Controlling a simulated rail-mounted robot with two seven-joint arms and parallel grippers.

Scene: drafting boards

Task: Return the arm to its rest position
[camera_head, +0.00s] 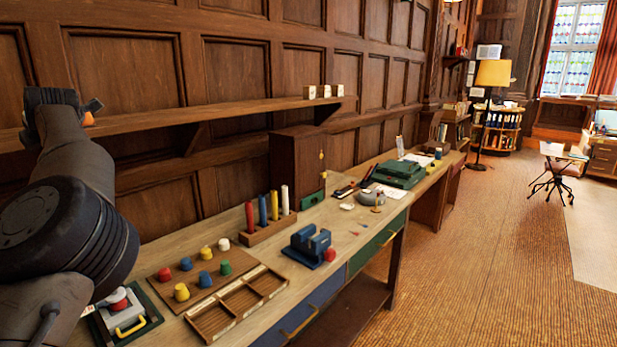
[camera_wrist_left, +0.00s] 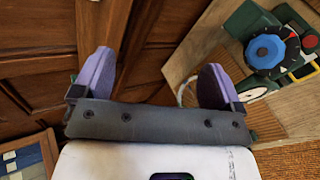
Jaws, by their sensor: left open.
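My left gripper (camera_wrist_left: 157,78) shows in the left wrist view with two purple finger pads set wide apart. Nothing is between them; dark wood panelling and a bit of bench lie beyond. In the head view my left arm (camera_head: 75,160) comes in from the left and rises above the near end of the bench, in front of the wall. I cannot make out its finger pads there. My right gripper is in neither view.
The bench (camera_head: 365,218) holds a peg board (camera_head: 205,285), an empty divided tray (camera_head: 237,305), a blue clamp-like block (camera_head: 308,245) and a rack of coloured rods (camera_head: 268,228). A wall shelf (camera_head: 220,115) runs above. Open floor lies right.

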